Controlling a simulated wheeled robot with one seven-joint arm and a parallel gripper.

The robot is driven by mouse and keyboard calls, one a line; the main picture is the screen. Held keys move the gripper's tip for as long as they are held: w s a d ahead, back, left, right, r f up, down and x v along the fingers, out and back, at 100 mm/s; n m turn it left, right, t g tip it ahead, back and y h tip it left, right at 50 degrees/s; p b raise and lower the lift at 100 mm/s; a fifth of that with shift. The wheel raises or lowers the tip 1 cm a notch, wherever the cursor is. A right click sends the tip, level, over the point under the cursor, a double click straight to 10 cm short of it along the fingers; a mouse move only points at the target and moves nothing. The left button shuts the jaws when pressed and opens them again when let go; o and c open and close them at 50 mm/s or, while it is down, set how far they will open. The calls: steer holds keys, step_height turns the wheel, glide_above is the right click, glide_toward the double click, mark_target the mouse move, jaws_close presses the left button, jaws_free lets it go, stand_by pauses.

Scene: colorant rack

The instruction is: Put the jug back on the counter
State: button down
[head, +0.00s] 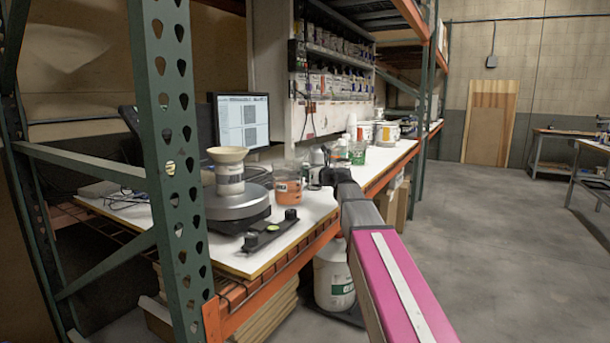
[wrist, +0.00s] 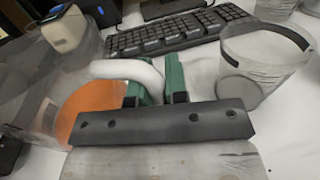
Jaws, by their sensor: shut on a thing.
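The jug (head: 288,187) is clear, with orange contents low inside. In the head view it is upright at the front part of the white counter (head: 345,180), left of my gripper (head: 325,178). I cannot tell whether its base touches the counter. In the wrist view the jug (wrist: 85,113) fills the left side, and its pale curved handle runs between the green fingers of my gripper (wrist: 158,80). My gripper is shut on this handle. The fingertips are small and dark in the head view.
A black keyboard (wrist: 180,30) and a clear cup (wrist: 262,62) lie beyond my gripper. A round scale (head: 237,203) with a can (head: 229,170), and a black bar (head: 270,230), stand left of the jug. A green rack post (head: 172,140) stands at front left.

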steer(key=shift+f, duration=0.4)
steer(key=c, duration=1.1)
jaws_free()
steer(key=v, duration=1.2)
